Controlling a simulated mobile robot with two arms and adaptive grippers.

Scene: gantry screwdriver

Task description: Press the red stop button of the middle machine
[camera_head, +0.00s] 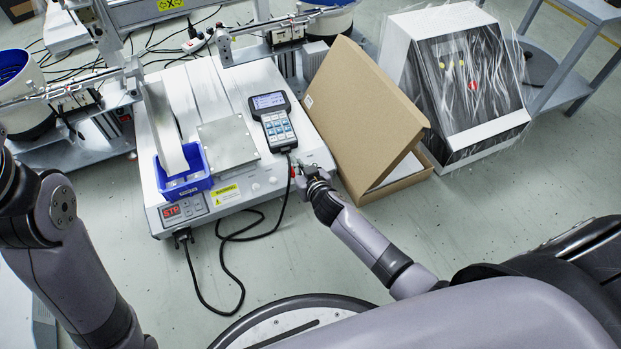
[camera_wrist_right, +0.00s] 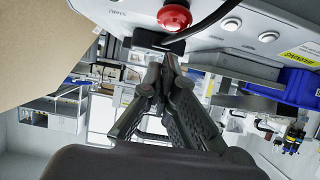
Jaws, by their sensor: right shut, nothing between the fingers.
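The middle machine (camera_head: 240,180) is a white box with a blue bin on top and a small red display at its front left. Its red stop button (camera_wrist_right: 174,16) is a round knob at the top of the right wrist view. In the head view my right gripper (camera_head: 300,170) covers most of the button at the machine's front right corner. My right gripper (camera_wrist_right: 165,62) is shut and empty. In the wrist view its fingertips are just below the button, with a gap between them in the picture. My left arm shows at the left; its gripper is out of view.
A handheld controller (camera_head: 272,120) lies on the machine, and its black cable (camera_head: 240,238) hangs down the front and passes near the button. An open cardboard box (camera_head: 365,105) stands close to the right. A plastic-wrapped console (camera_head: 465,80) is farther right.

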